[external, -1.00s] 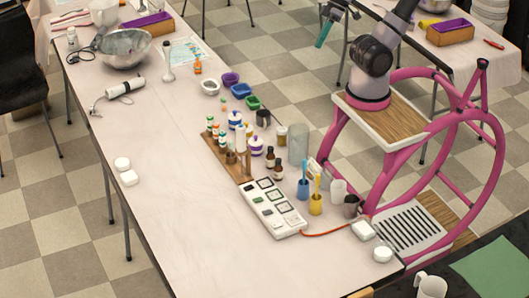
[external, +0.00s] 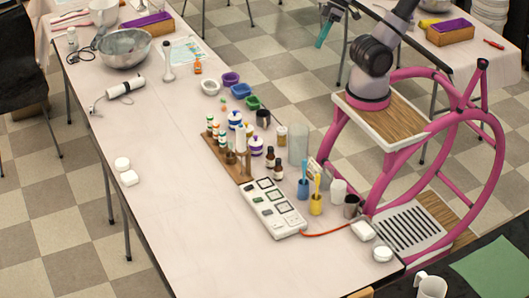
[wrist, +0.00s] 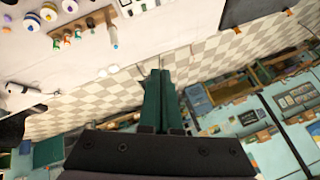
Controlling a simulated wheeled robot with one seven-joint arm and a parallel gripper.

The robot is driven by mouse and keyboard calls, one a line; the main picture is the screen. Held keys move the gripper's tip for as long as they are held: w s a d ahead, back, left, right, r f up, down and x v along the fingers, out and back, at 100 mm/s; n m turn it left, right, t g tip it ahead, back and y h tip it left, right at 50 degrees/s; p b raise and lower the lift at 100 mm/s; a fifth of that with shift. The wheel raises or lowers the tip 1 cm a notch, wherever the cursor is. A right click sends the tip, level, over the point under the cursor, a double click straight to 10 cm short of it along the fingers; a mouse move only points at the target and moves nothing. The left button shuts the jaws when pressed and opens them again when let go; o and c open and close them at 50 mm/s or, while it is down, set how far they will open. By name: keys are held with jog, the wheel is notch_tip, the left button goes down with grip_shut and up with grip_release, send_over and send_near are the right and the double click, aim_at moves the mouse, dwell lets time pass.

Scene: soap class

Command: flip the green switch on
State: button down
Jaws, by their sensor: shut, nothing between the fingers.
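A white power strip (external: 272,208) lies on the long table, with square sockets along one side and small switches along the other. A dark green switch (external: 257,198) shows small on its left side; whether it is on or off cannot be told. Part of what looks like the strip shows at the top edge of the wrist view (wrist: 140,5). My gripper (external: 319,46) is in the air at the top of the external view, well away from the strip. Its green fingers (wrist: 160,72) are together and empty in the wrist view.
A wooden rack with bottles (external: 222,158) stands beside the strip's far end. Small dark bottles (external: 278,172), a blue cup (external: 303,189) and a yellow cup (external: 316,205) stand close on its right. An orange cord (external: 330,233) leaves its near end.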

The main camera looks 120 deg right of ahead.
jog(key=w+f+n+g, duration=0.15)
jog(key=w+f, duration=0.35)
jog(key=w, duration=0.5)
jog(key=n+g+h, duration=0.2)
jog(key=n+g, duration=0.1)
jog(key=g, duration=0.1)
send_over(255, 200)
jog(key=s, duration=0.2)
notch_tip(255, 200, down, 32)
jog(key=shift+f, duration=0.2)
jog(key=f, duration=0.4)
jog(key=w+f, duration=0.1)
jog(key=f, duration=0.9)
jog(key=shift+w, duration=0.3)
